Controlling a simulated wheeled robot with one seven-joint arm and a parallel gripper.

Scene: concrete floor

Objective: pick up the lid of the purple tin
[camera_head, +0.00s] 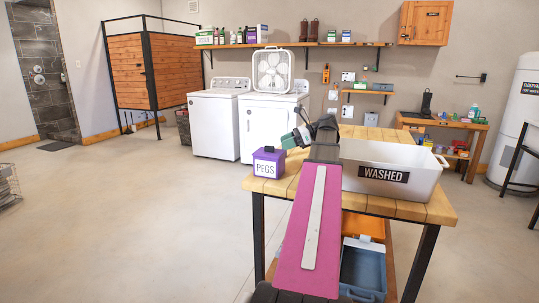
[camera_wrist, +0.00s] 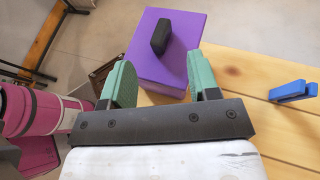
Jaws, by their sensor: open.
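The purple tin (camera_head: 268,163) labelled PEGS stands at the left end of the wooden table. Its purple lid (camera_wrist: 187,34) has a black knob (camera_wrist: 161,38) on top, and the lid looks to be on the tin. My gripper (camera_head: 298,137) is above the table just right of the tin. In the wrist view my gripper (camera_wrist: 162,84) has its green fingers apart with nothing between them. The lid and knob lie beyond the fingertips, apart from them. My arm hides part of the table in the head view.
A white bin (camera_head: 385,199) labelled WASHED stands on the wooden table (camera_head: 437,210), right of my arm. A blue clothes peg (camera_wrist: 293,91) lies on the tabletop right of the tin. Open floor lies to the left.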

